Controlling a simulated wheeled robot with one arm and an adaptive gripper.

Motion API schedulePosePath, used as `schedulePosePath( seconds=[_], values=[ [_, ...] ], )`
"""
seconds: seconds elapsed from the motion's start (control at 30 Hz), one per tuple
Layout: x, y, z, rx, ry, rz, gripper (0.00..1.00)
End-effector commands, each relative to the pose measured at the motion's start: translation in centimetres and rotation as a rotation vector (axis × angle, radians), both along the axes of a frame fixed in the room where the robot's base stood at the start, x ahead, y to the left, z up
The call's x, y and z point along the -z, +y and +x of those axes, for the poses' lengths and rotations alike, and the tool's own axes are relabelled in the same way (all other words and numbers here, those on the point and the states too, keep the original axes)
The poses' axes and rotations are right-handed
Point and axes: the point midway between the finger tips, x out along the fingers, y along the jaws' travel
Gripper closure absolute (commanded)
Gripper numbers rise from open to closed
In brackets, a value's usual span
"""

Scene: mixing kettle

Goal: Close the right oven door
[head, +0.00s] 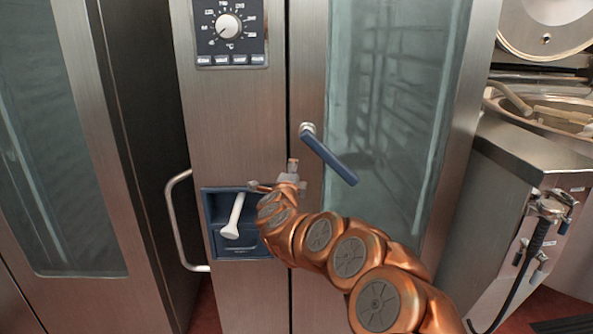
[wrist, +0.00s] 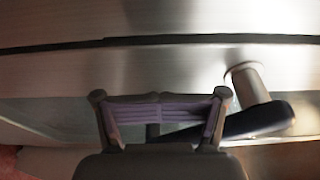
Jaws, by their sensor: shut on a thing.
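The right oven door (head: 312,75), with its tall glass pane (head: 390,90), stands at the steel frame along a narrow dark seam (head: 288,60). I cannot tell whether it is fully shut. Its dark blue handle (head: 330,155) slants down to the right from a metal pivot. My gripper (head: 292,165) is just below and left of the handle, near the seam. In the wrist view, its purple-padded fingers (wrist: 158,98) are folded together, and the handle (wrist: 260,118) runs beside and partly behind them. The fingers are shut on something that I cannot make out.
A control panel with a dial (head: 228,27) is at the upper left. A white hand shower (head: 233,215) sits in a blue recess (head: 240,251) left of my gripper. A curved metal bar (head: 170,220) sticks out farther left. A kettle unit (head: 515,165) stands at the right.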

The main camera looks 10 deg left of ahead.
Motion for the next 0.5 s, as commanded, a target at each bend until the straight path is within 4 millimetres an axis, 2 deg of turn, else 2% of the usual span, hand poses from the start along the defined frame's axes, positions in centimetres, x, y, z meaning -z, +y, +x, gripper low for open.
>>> schedulePosePath(
  seconds=[0.5],
  values=[
    [-0.2,0.3,-5.2,-0.003,-0.001,0.001,1.0]
  ],
)
